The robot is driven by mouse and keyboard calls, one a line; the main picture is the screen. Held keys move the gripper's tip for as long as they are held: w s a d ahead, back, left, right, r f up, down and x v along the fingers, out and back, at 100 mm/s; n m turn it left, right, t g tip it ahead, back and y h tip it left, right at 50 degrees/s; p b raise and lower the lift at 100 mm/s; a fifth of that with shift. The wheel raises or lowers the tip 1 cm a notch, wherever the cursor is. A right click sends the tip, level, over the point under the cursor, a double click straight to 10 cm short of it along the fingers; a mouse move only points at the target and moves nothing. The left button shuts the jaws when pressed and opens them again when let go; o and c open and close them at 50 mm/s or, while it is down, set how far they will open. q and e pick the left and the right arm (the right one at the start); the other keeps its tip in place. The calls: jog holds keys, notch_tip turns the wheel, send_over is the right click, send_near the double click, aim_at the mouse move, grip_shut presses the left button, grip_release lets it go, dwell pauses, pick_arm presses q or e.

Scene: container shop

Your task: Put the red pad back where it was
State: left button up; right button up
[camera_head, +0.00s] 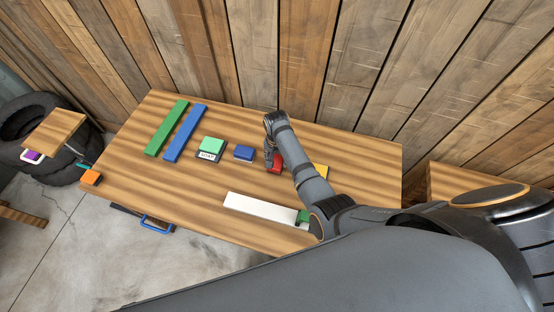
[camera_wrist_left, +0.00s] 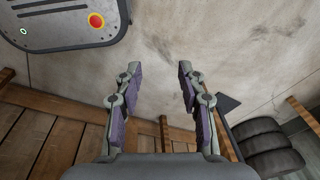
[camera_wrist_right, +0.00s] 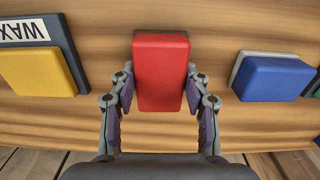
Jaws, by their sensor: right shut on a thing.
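The red pad (camera_wrist_right: 160,72) is between the fingers of my right gripper (camera_wrist_right: 160,84), which is shut on it. In the head view the red pad (camera_head: 277,166) shows partly behind my right gripper (camera_head: 270,153), over the middle of the table, between the blue pad (camera_head: 244,152) and the yellow pad (camera_head: 320,171). I cannot tell whether its underside touches the table. My left gripper (camera_wrist_left: 157,72) shows only in the left wrist view, open and empty, with floor beyond it.
The wooden table (camera_head: 130,186) also holds a green pad (camera_head: 211,145) on a labelled base, a green bar (camera_head: 167,128), a blue bar (camera_head: 185,132) and a long white block (camera_head: 260,207). An orange block (camera_head: 91,177) is at the left edge. The table's front left is clear.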

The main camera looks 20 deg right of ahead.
aim_at(277, 159)
jog(key=o, duration=0.9)
jog(key=shift+f, duration=0.1)
jog(key=shift+o, duration=1)
jog(key=shift+w, duration=0.1)
jog(key=shift+r, duration=0.25)
notch_tip(277, 159, up, 7)
jog(key=p, duration=0.7)
jog(key=shift+f+p, duration=0.1)
jog(key=shift+p, duration=0.2)
pick_arm(q)
notch_tip(277, 159, up, 8)
jog(key=s+p, duration=0.1)
jog(key=shift+s+a+r, duration=0.15)
jog(key=shift+s+r, duration=0.05)
jog(key=shift+s, duration=0.15)
pick_arm(e)
notch_tip(277, 159, up, 5)
